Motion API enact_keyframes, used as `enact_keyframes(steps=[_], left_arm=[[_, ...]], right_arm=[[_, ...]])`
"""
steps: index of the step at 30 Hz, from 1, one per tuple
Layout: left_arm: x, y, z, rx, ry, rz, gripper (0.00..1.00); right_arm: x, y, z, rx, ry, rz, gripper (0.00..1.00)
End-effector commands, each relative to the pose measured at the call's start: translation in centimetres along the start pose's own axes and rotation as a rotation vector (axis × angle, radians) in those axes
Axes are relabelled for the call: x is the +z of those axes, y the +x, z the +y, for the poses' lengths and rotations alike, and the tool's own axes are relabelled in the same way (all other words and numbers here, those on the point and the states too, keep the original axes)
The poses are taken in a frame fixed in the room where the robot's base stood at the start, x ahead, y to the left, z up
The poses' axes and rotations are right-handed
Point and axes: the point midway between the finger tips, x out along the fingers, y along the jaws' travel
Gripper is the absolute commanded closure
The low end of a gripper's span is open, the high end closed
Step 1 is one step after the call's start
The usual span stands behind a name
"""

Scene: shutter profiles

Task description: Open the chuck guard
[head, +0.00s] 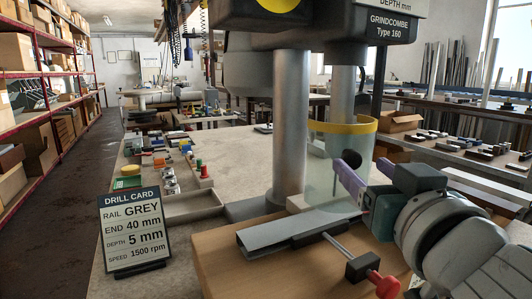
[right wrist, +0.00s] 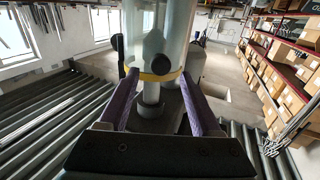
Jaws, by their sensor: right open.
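The chuck guard (head: 326,190) is a clear, curved shield with a yellow rim, standing in front of the drill column in the head view. The guard appears closed around the chuck area. My right gripper (head: 345,170) has purple fingers and is open, at the guard's right side in the head view. My left gripper is not in view.
A grey rail (head: 290,229) lies on a wooden board (head: 225,262) below the guard, beside a red-handled clamp (head: 384,284). A drill card (head: 135,228) stands at left. The steel column (head: 290,125) rises behind. Small parts (head: 168,180) sit on the bench.

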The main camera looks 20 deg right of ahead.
Motion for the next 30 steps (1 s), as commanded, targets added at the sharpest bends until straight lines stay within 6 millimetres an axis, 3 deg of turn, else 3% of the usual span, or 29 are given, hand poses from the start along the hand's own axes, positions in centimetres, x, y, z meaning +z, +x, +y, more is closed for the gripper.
enact_keyframes(steps=[3,9,20,30], left_arm=[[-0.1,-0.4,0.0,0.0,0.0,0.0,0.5],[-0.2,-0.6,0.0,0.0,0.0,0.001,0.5],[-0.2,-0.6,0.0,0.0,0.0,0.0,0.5],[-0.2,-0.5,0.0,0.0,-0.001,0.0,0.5]], right_arm=[[-0.2,2.3,0.0,0.0,-0.002,0.002,0.35],[0.0,4.6,0.0,0.001,-0.001,0.0,0.35],[0.1,5.1,0.0,0.001,0.0,-0.002,0.35],[0.1,5.1,0.0,0.001,0.0,-0.002,0.73]])
